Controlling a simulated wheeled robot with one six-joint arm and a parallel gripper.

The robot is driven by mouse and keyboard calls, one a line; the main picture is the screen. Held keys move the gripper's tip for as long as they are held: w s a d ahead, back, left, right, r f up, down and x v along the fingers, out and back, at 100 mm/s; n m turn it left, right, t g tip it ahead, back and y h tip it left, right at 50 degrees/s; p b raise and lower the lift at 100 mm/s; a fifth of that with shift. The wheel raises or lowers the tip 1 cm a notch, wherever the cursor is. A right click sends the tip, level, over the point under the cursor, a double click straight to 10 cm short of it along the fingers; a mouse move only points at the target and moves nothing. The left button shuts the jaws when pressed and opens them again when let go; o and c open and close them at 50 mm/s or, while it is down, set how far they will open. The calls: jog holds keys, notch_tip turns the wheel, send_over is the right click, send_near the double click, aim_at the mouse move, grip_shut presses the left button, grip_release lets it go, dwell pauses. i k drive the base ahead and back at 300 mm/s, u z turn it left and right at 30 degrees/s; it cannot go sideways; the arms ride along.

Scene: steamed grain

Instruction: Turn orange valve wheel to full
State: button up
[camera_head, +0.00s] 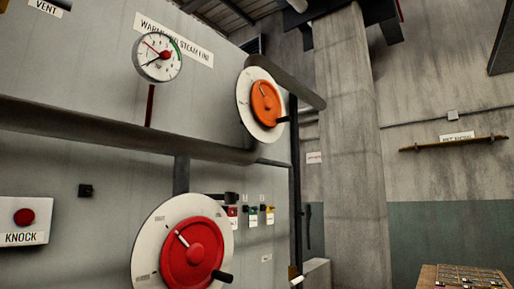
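The orange valve wheel (265,107) is mounted on a white round dial plate (246,115) on the grey panel, right of the picture's middle near the top. A short pale pointer mark on the wheel points up and slightly left. Its black handle (283,120) sticks out at the lower right. Any marks on this dial plate are too small to read. My gripper is not seen in this view.
A larger red wheel (182,262) on a white dial stands below. A gauge (158,57) is at upper left, above a thick pipe (110,132). A KNOCK button box (40,205) is at left. A concrete column (348,150) stands right of the panel.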

aim_at(266, 102)
jog(key=u, duration=0.05)
jog(key=i, duration=0.55)
jog(key=k, duration=0.6)
jog(key=z, duration=0.5)
jog(key=i, duration=1.6)
jog(key=u, duration=0.3)
